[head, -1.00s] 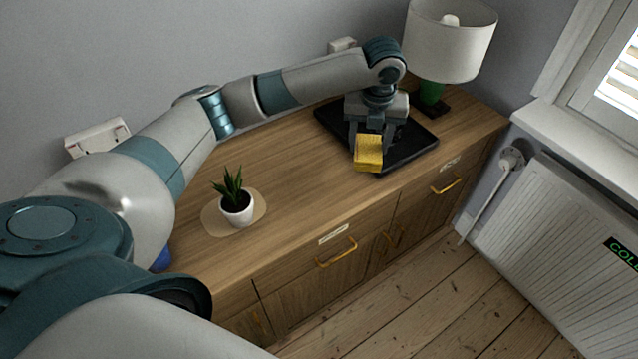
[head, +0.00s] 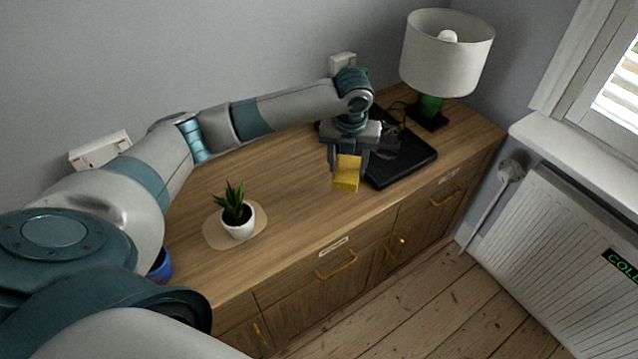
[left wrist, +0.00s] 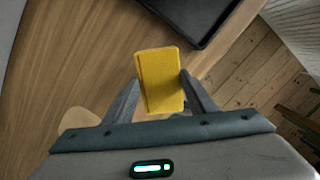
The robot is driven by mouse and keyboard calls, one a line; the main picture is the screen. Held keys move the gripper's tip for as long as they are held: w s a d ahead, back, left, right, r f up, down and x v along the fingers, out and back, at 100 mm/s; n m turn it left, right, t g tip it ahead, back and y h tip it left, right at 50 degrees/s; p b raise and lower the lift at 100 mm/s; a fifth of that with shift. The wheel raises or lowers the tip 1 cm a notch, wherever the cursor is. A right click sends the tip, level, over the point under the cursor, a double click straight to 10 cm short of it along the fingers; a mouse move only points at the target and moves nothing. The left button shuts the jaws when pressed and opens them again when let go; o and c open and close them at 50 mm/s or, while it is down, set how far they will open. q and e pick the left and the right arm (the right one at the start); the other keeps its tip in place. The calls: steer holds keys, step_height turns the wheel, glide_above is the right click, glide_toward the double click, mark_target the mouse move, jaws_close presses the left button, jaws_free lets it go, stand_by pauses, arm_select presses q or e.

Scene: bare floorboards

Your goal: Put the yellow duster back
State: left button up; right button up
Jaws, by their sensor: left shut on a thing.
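The yellow duster (head: 346,174) is a small block-shaped thing held between the fingers of my left gripper (head: 347,158). In the left wrist view the duster (left wrist: 161,80) sits between the two fingertips of the gripper (left wrist: 160,96). It appears to be above the wooden cabinet top, left of the black tray (head: 410,168); its exact height is hard to tell. The tray's corner also shows in the left wrist view (left wrist: 190,22). My right gripper is in neither view.
A potted plant (head: 237,217) stands on a pale round mat (head: 213,234) to the left. A lamp (head: 447,52) with a green base stands at the back right. A blue container (head: 161,265) shows partly behind my arm. The cabinet top (head: 290,189) between plant and tray is clear.

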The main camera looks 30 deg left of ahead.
arm_select(q)
steer(key=s+a+f, duration=0.1)
steer(key=a, duration=0.1)
steer(key=s+a+f+p, duration=0.1)
steer(key=a, duration=0.1)
steer(key=s+a+f+p, duration=0.1)
steer(key=s+f, duration=0.1)
steer(key=shift+a, duration=0.4)
steer(key=shift+f, duration=0.1)
steer(key=shift+f+p, duration=0.75)
steer(key=shift+f, duration=1.25)
steer(key=shift+f, duration=0.15)
steer(key=o, duration=1)
steer(key=shift+o, duration=0.2)
steer(key=shift+r, duration=0.2)
